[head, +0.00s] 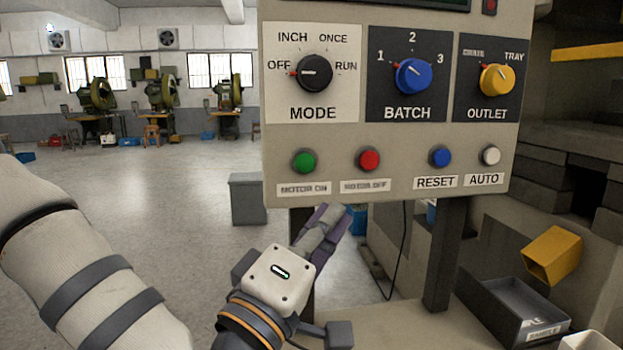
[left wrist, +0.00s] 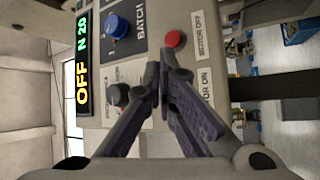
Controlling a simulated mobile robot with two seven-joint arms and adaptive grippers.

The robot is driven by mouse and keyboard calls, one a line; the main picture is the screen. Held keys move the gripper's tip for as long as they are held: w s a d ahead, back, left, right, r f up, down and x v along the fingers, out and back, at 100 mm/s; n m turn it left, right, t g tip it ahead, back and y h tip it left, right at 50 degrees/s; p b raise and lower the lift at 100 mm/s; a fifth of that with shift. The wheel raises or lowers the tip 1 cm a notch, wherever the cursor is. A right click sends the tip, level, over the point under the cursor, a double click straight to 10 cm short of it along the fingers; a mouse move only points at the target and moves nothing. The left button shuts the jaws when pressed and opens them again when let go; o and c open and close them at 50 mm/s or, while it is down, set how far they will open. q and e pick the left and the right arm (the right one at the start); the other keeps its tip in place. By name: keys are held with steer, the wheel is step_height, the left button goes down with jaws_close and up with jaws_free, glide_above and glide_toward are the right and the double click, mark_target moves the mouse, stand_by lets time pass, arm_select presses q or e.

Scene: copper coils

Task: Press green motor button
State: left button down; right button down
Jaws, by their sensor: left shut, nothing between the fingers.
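The green motor button (head: 304,161) sits at the lower left of the grey control panel (head: 400,140), above a label reading MOTOR ON. The red MOTOR OFF button (head: 370,160) is to its right; it also shows in the left wrist view (left wrist: 175,39). My left gripper (head: 335,215) is shut and empty, just below the panel's lower edge in the head view. In the left wrist view its purple fingers (left wrist: 162,72) meet in front of the panel, and the green button does not show there, seemingly hidden behind them. My right gripper is not in view.
The panel also bears a blue RESET button (head: 440,157), a white AUTO button (head: 490,155), a black MODE knob (head: 314,73), a blue BATCH knob (head: 413,76) and a yellow OUTLET knob (head: 497,79). A dark post (head: 446,255) stands under it. Open floor lies left.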

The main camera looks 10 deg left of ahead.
mark_target(305, 163)
arm_select(q)
steer(key=r, duration=0.1)
steer(key=r+t, duration=0.1)
steer(key=r, duration=0.1)
steer(key=shift+w+a+r+n, duration=0.1)
steer(key=shift+a+r+n, duration=0.05)
steer(key=shift+a+n, duration=0.2)
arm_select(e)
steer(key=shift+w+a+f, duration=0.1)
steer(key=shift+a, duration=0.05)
